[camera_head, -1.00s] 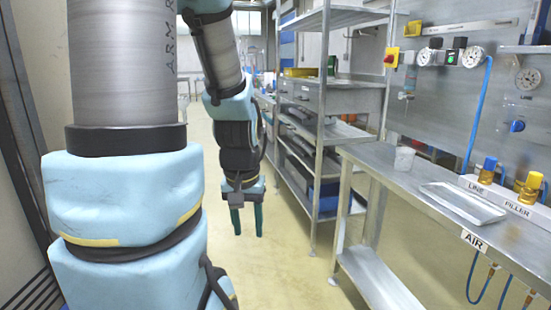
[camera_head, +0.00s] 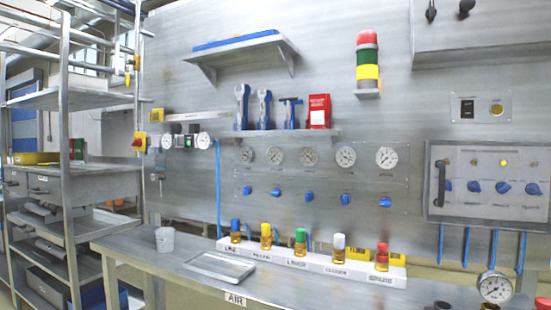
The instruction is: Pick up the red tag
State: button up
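A red upright piece with small white lettering (camera_head: 319,111), which looks like the red tag, stands at the right end of a narrow wall shelf (camera_head: 280,134). Blue-handled tools (camera_head: 264,109) stand to its left on the same shelf. My gripper and arm are not in view now.
Below, a metal bench (camera_head: 130,246) holds a cup (camera_head: 165,240), a shallow tray (camera_head: 219,267) and a white rack (camera_head: 335,266) of bottles with coloured caps. A gauge (camera_head: 495,287) rises at the front right. A shelving unit (camera_head: 68,190) stands at the left.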

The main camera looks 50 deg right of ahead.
aim_at(318, 102)
jog(key=z, duration=1.55)
